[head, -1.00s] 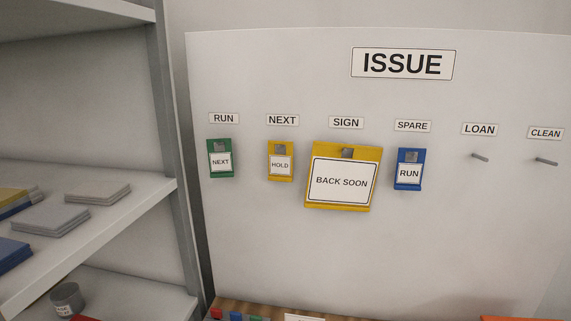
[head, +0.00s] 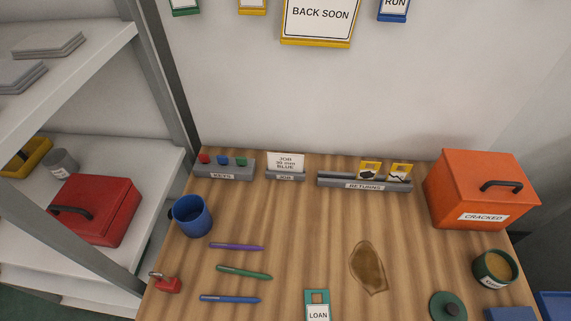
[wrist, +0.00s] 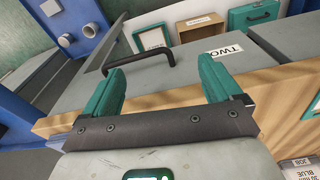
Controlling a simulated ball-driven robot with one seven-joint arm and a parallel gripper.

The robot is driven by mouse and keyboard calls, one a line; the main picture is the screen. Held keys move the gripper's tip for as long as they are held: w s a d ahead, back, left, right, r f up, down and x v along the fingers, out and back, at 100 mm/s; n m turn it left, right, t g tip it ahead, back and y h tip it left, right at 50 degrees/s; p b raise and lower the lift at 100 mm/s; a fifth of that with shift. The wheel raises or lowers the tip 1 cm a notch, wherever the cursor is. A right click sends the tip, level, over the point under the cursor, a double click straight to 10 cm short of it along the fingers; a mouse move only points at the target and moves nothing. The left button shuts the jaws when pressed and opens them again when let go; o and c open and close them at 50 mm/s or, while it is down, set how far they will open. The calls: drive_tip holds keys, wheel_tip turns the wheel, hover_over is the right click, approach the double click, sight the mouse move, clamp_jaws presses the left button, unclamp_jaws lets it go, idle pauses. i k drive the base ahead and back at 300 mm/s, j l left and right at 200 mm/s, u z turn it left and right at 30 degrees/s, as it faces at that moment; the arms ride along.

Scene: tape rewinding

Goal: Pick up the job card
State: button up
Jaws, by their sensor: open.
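The job card (head: 286,160) is a small white card printed "JOB 30 mm BLUE". It stands upright in a grey holder (head: 286,177) labelled JOB, near the back of the wooden bench in the head view. In the wrist view, a card with similar wording (wrist: 302,168) is cut off at the lower right corner. My gripper (wrist: 163,75) shows in the wrist view with two green fingers wide apart and nothing held between them. A grey surface with a dark handle lies beyond the fingers. My gripper is not in the head view.
A keys rack (head: 225,170) stands left of the job holder and a returns rack (head: 364,184) right of it. A blue mug (head: 191,216), several pens, a brown stain (head: 369,268) and an orange box (head: 480,191) are on the bench. A shelf post (head: 160,70) rises at left.

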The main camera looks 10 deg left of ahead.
sight(277, 162)
drive_tip(key=k+j+z, duration=0.1)
drive_tip(key=k, duration=0.2)
drive_tip(key=k+l+z, duration=0.2)
drive_tip(key=k+l, duration=0.15)
drive_tip(key=k+l+z, duration=0.2)
drive_tip(key=l, duration=0.25)
drive_tip(key=k+l+z, duration=0.15)
drive_tip(key=k+l, duration=0.25)
drive_tip(key=k+l+z, duration=0.1)
drive_tip(key=l, duration=0.35)
drive_tip(key=k+l+z, duration=0.15)
drive_tip(key=l, duration=0.35)
drive_tip(key=u, duration=1.55)
drive_tip(key=i+l+u, duration=0.15)
drive_tip(key=i, duration=0.35)
drive_tip(key=i+l+u, duration=0.15)
drive_tip(key=i, duration=0.3)
drive_tip(key=i+l+u, duration=0.15)
drive_tip(key=i, duration=0.35)
drive_tip(key=i+l+u, duration=0.15)
drive_tip(key=i+l, duration=0.2)
drive_tip(key=i, duration=0.1)
